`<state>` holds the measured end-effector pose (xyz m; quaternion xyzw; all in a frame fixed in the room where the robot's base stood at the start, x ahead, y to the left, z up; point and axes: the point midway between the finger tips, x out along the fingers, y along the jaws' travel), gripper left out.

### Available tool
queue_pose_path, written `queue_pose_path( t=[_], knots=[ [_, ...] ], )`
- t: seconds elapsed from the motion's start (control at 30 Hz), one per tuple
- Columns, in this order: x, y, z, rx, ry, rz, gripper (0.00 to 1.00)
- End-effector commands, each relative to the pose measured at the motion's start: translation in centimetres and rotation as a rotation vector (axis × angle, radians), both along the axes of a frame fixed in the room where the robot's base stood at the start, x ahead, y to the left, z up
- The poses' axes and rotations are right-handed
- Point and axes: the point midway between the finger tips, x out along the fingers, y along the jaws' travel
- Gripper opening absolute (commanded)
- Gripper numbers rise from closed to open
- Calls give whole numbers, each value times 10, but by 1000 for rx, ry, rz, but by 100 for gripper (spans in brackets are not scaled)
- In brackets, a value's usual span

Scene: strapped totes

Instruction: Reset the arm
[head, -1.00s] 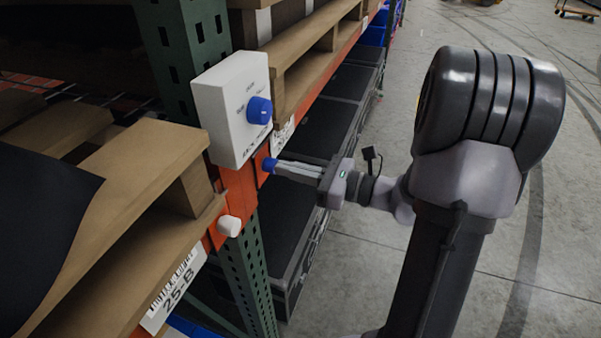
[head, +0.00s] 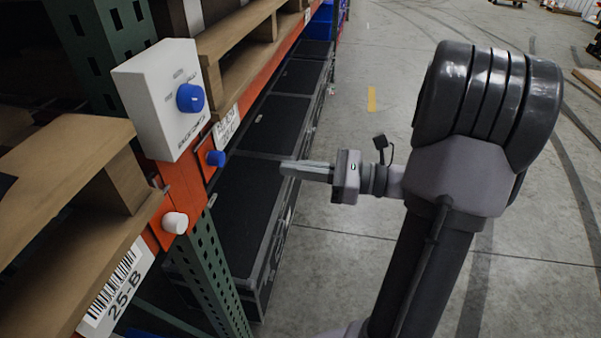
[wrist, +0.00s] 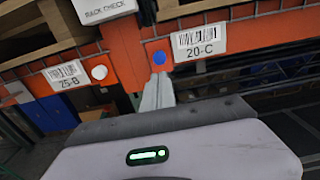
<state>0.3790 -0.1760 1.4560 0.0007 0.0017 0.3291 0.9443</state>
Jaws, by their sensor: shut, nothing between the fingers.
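My gripper (head: 284,168) is shut and empty in the head view, held out to the left toward the rack. A white box with a blue knob (head: 190,98) is fixed on the rack post. A white button (head: 175,222) sits lower on the orange post; it also shows in the wrist view (wrist: 99,72).
Orange rack beams and a green post (head: 212,270) stand at left, with wooden pallets (head: 60,160) above. Black cases (head: 255,195) lie below the beam. Labels 25-B (head: 118,290) and 20-C (wrist: 199,42) are on the beams.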

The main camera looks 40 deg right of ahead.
Motion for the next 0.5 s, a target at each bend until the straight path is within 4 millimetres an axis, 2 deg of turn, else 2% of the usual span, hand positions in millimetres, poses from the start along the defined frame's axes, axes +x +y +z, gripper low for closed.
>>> queue_pose_path(
  t=[0.17, 0.27, 0.37, 0.4, 0.47, 0.5],
  knots=[
    [-7, -5, 0, -1, 1, -1, 0],
    [-6, 9, -9, -37, 9, 41, 0],
    [-10, 69, -50, -213, 39, 224, 0],
    [-17, 102, -77, -329, 51, 333, 0],
    [-38, 150, -124, -545, 52, 517, 0],
    [-56, 176, -159, -709, 38, 639, 0]
  ],
)
